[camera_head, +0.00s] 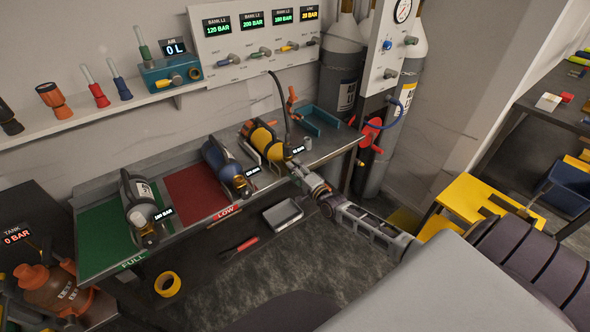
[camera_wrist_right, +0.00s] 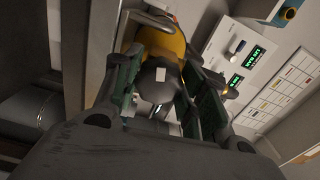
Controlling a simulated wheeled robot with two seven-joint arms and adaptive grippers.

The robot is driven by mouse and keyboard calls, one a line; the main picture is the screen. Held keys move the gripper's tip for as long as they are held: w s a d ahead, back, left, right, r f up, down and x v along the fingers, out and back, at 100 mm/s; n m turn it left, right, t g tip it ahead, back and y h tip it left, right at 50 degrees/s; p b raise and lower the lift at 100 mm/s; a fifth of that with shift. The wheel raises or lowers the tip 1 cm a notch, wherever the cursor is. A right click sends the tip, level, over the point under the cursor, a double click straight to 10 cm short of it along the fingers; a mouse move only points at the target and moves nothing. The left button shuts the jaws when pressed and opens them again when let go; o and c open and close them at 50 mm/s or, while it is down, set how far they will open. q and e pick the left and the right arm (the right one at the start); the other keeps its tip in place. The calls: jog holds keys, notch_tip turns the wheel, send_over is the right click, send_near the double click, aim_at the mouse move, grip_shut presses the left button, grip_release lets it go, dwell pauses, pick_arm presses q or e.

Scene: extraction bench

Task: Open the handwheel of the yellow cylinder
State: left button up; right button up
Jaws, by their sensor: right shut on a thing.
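The yellow cylinder (camera_head: 264,138) lies on its side in a cradle on the bench, its valve end toward me. My right gripper (camera_head: 293,164) reaches in from the right and is at that valve end. In the right wrist view, the cylinder's yellow body (camera_wrist_right: 164,46) shows behind a dark round handwheel (camera_wrist_right: 157,84) with a small white mark. The fingers of my right gripper (camera_wrist_right: 160,92) are on both sides of the handwheel, shut on it. My left gripper is not in view.
A blue cylinder (camera_head: 220,160) and a grey cylinder (camera_head: 141,200) lie on the bench to the left. A hose (camera_head: 283,100) hangs close behind the yellow cylinder. A gauge panel (camera_head: 255,32) is on the wall. Pliers (camera_head: 240,246) and yellow tape (camera_head: 167,284) lie below.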

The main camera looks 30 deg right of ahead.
jog(key=shift+n, duration=0.9)
jog(key=n+p, duration=0.1)
jog(key=n, duration=0.3)
jog(key=shift+f+n+p, duration=0.1)
jog(key=shift+n+p, duration=0.2)
jog(key=shift+p, duration=0.1)
jog(key=n+p, duration=0.1)
jog(key=n, duration=0.4)
jog(key=n+p, duration=0.1)
jog(key=n, duration=0.4)
jog(key=shift+d+f+n, duration=0.1)
jog(key=shift+f+n, duration=0.05)
jog(key=shift+n, duration=0.25)
jog(key=n, duration=0.3)
jog(key=shift+n, duration=0.3)
jog(key=n, duration=0.3)
jog(key=shift+d+n, duration=0.1)
jog(key=shift+n, duration=0.3)
jog(key=n+b, duration=0.1)
jog(key=n, duration=0.3)
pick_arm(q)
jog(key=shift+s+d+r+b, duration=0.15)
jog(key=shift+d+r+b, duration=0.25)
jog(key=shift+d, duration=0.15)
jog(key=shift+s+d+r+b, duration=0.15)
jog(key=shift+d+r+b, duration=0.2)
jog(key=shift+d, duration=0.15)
pick_arm(e)
jog(key=shift+n, duration=2.1)
jog(key=shift+d, duration=0.1)
